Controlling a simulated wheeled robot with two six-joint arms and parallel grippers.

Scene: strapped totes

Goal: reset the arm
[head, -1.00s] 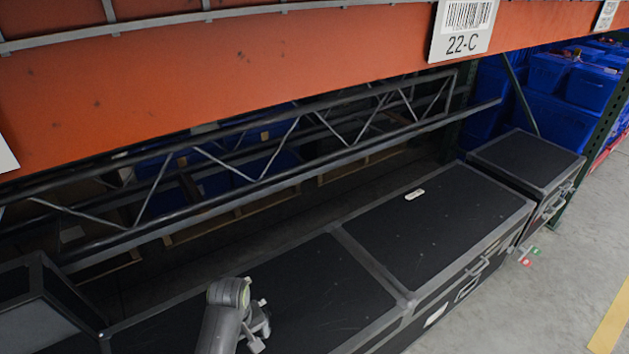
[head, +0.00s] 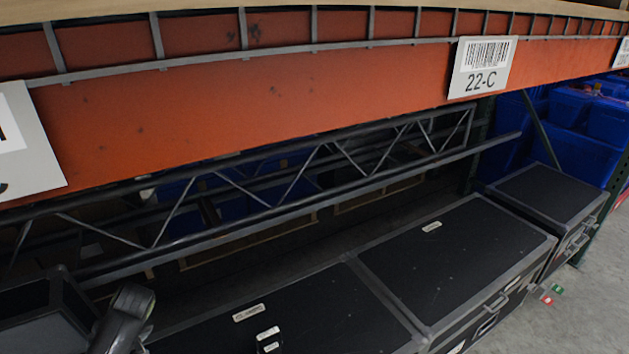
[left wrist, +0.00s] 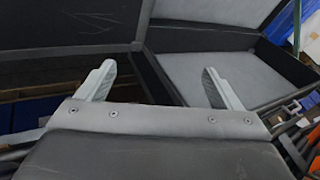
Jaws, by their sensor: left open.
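My left gripper (left wrist: 158,70) shows in the left wrist view with its two pale fingers spread wide apart and nothing between them. Part of my arm (head: 125,318) shows at the lower left of the head view, dark and rounded at its end, in front of the black cases. Its gripper cannot be made out there. My right gripper is in neither view.
Black cases with grey edges (head: 455,258) stand in a row under an orange shelf beam (head: 260,95) labelled 22-C. A metal truss (head: 330,170) runs behind them. Blue totes (head: 570,140) stand at the right. Bare floor (head: 600,270) lies at the lower right.

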